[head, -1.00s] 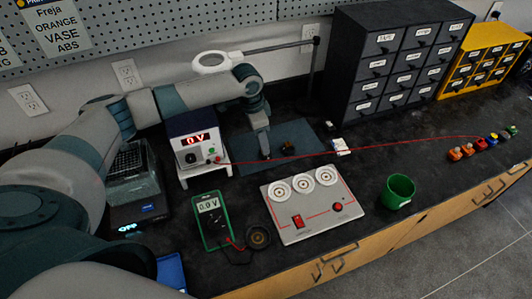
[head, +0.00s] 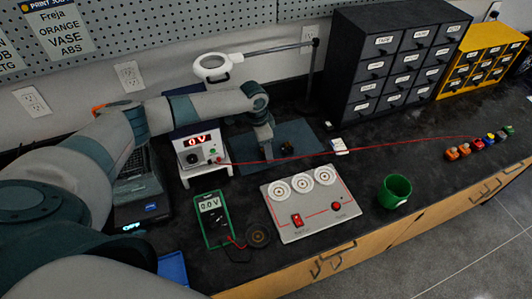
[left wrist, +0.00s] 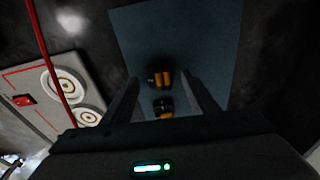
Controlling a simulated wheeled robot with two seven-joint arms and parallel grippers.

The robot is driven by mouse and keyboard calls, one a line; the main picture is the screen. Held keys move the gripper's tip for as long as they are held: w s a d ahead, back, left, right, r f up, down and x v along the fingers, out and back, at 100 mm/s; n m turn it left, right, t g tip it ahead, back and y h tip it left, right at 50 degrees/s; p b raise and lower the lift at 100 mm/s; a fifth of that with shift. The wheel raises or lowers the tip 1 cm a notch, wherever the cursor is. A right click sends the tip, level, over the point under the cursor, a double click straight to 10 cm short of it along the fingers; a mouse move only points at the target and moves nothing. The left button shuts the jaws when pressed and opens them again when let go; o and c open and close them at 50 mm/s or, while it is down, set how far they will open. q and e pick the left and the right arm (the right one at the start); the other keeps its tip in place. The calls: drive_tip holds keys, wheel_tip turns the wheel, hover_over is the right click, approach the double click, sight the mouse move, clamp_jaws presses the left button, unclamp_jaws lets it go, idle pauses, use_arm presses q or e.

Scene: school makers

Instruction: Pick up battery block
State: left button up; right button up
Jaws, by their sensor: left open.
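Small black-and-orange pieces, which look like the battery block (left wrist: 161,79), lie on the dark blue-grey mat (left wrist: 140,35). In the left wrist view a second similar piece (left wrist: 163,105) sits closer to my gripper. In the head view they are a small dark cluster (head: 287,148) on the mat (head: 310,134). My left gripper (head: 268,153) points down over the mat, just left of the cluster. In the left wrist view its fingers (left wrist: 163,92) are apart with the pieces between their lines, and nothing is held. I cannot tell its exact height. My right gripper is out of view.
A power supply (head: 200,150) stands left of the mat. A multimeter (head: 213,220), a panel with three round terminals (head: 312,220) and a green cup (head: 396,190) are in front. A red wire (head: 400,144) crosses the bench. Drawer cabinets (head: 390,60) stand behind right.

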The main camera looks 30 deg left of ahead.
use_arm(q)
drive_tip(key=c, duration=1.2)
drive_tip(key=shift+r, duration=0.1)
drive_tip(key=shift+r+b, duration=0.35)
drive_tip(key=shift+r, duration=0.15)
wheel_tip(320, 180, up, 2)
drive_tip(key=shift+w+r+b, duration=0.1)
drive_tip(key=shift+r+b, duration=0.1)
drive_tip(key=shift+b, duration=0.4)
drive_tip(key=d+r+b, duration=0.1)
drive_tip(key=d+r, duration=0.1)
drive_tip(key=d, duration=0.2)
drive_tip(key=d+r+b, duration=0.1)
drive_tip(key=d+r, duration=0.2)
drive_tip(key=d+r+b, duration=0.1)
drive_tip(key=d+r, duration=0.1)
drive_tip(key=d, duration=0.2)
drive_tip(key=shift+s+d+r, duration=0.2)
drive_tip(key=shift+d+r, duration=0.05)
drive_tip(key=shift+d, duration=0.1)
drive_tip(key=shift+s+f, duration=0.1)
